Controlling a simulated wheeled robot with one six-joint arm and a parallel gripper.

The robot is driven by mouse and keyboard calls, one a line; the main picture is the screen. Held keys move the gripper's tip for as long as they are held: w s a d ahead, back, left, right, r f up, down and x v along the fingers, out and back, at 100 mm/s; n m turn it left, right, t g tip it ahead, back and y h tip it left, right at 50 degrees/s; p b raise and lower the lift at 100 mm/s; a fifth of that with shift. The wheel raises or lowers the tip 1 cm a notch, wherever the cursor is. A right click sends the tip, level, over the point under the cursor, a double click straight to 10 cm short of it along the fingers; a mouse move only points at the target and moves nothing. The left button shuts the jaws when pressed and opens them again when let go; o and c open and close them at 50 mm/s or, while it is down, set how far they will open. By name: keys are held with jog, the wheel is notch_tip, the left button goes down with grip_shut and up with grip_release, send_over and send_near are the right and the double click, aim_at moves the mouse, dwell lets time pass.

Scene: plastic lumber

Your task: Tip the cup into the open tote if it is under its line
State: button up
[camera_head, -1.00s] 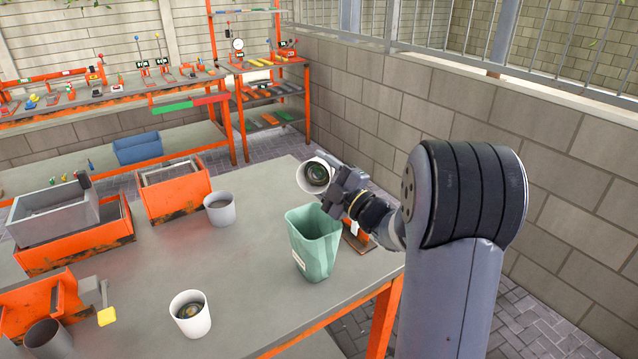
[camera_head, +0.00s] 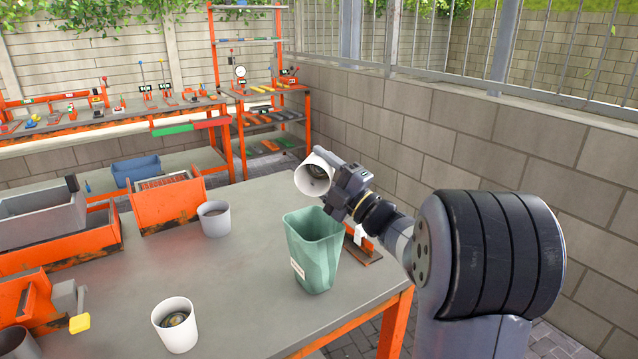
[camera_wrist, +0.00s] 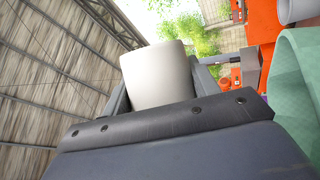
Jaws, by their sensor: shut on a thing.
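My gripper (camera_head: 340,186) is shut on a white cup (camera_head: 309,181) and holds it above the table, up and slightly left of the open green tote's rim. The cup is tilted with its mouth toward the head camera, and dark contents show inside; I cannot make out a line. In the wrist view the white cup (camera_wrist: 158,78) sits between the fingers, its outer wall showing. The green tote (camera_head: 318,262) stands upright on the table, open at the top, with a pale label on its side. Its edge also shows in the wrist view (camera_wrist: 295,85).
Another white cup (camera_head: 165,337) with something dark inside stands at the front of the table (camera_head: 240,275). A grey cup (camera_head: 213,232) stands farther back, near orange bins (camera_head: 165,207). A block wall (camera_head: 400,135) runs along the right.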

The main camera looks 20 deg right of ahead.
jog(key=shift+s+a+r+n+g+y+b, duration=0.15)
jog(key=shift+n+y+b, duration=0.4)
jog(key=shift+b, duration=0.55)
jog(key=shift+s+f+n+g+y+b, duration=0.15)
jog(key=shift+n+y+b, duration=0.15)
jog(key=shift+n+b, duration=0.65)
jog(key=shift+s+a+r+n+y+b, duration=0.15)
jog(key=shift+n+y+b, duration=0.35)
jog(key=shift+b, duration=0.7)
jog(key=shift+s+r+n+g+y+b, duration=0.2)
jog(key=shift+n+g+y+b, duration=0.1)
jog(key=shift+n+b, duration=0.45)
jog(key=shift+r, duration=0.15)
